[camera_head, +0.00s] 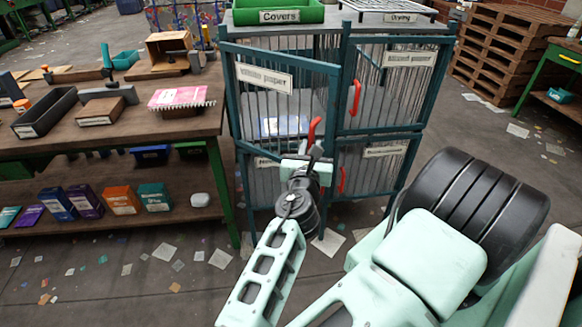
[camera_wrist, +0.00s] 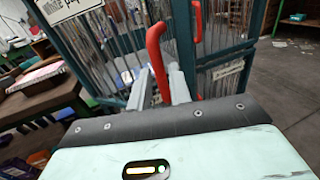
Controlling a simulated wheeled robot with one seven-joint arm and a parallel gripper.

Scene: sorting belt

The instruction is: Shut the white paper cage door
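The white paper cage door (camera_head: 264,78) is the upper left door of the teal wire cage. It is hinged at the left and stands ajar, its free right edge swung out towards me. Its label (camera_wrist: 68,8) reads "White pa…" in the wrist view. Its red handle (camera_head: 314,130) is near the free edge and also shows in the wrist view (camera_wrist: 156,50). My gripper (camera_head: 308,163) is at this handle. In the wrist view its two fingers (camera_wrist: 162,88) stand either side of the handle's lower part, which fills the narrow gap.
The upper right door (camera_head: 409,58) and lower right door (camera_head: 386,151) look closed, each with a red handle. A wooden workbench (camera_head: 130,125) with boxes and tools stands at the left. Pallets (camera_head: 505,50) are at the back right. Paper scraps litter the floor.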

